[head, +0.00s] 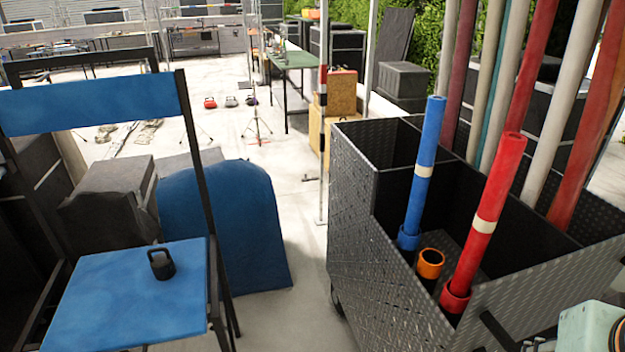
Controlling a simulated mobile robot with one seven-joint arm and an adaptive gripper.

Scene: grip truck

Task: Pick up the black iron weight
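The black iron weight (162,267), a small kettlebell with a loop handle, stands upright on the blue seat of a folding chair (110,300) at the lower left. It sits near the back right part of the seat, and nothing touches or covers it. My gripper's fingers do not show in the head view, so its distance from the weight cannot be told.
A black ribbed cart (355,190) holding red, blue and orange tubes stands at the right. A blue rounded object (225,225) and a dark box (108,200) lie behind the chair (95,103). Bare floor (290,310) separates chair and cart.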

